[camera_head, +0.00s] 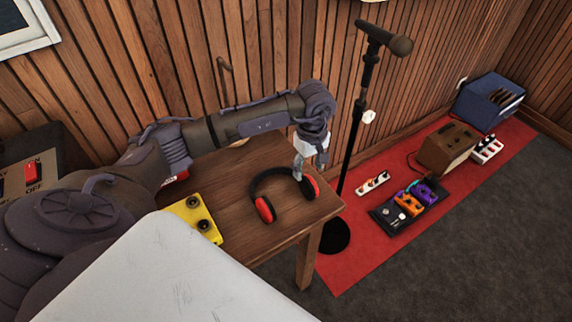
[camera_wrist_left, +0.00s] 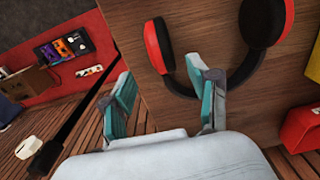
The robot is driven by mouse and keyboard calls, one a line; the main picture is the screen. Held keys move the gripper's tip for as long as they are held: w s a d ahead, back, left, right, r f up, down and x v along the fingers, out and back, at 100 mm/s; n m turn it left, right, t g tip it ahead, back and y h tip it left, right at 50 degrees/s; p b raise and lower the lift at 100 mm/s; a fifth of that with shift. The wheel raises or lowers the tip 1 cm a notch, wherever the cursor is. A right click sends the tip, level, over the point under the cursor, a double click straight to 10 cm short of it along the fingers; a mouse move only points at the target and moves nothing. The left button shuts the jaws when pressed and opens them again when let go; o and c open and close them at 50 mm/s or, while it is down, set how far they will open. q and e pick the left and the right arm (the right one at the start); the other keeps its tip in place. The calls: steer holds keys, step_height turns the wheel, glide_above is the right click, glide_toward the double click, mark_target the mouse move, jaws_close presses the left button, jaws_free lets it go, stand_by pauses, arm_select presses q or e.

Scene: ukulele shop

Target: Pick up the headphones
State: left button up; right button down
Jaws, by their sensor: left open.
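The headphones (camera_head: 268,201), black with red ear cups, lie on the wooden table (camera_head: 235,235) near its right end. In the left wrist view the headphones (camera_wrist_left: 246,73) lie ahead, with one red ear cup (camera_wrist_left: 158,45) at centre and the other at upper right. My left gripper (camera_head: 300,168) hangs just above the headband, by the far ear cup. In the left wrist view its teal-padded fingers (camera_wrist_left: 165,95) are apart with nothing between them; the right finger is close to the headband. Whether it touches is unclear. My right gripper is not in view.
A yellow box with black knobs (camera_head: 196,217) lies left of the headphones. A microphone stand (camera_head: 362,100) rises right beside the table. A red mat (camera_head: 440,190) holds a pedalboard (camera_head: 403,206) and amplifiers (camera_head: 447,147). A slatted wooden wall (camera_head: 180,60) is behind the table.

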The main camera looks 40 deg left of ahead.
mark_target(307, 176)
arm_select(q)
steer(key=shift+s+f+p, duration=0.2)
steer(key=shift+f+p, duration=0.3)
steer(key=shift+f, duration=0.1)
step_height(307, 176, down, 4)
steer(key=shift+s+r+p, duration=0.1)
steer(key=shift+r+p, duration=0.1)
steer(key=shift+p, duration=0.4)
steer(key=shift+f, duration=0.2)
steer(key=c, duration=0.6)
jaws_close()
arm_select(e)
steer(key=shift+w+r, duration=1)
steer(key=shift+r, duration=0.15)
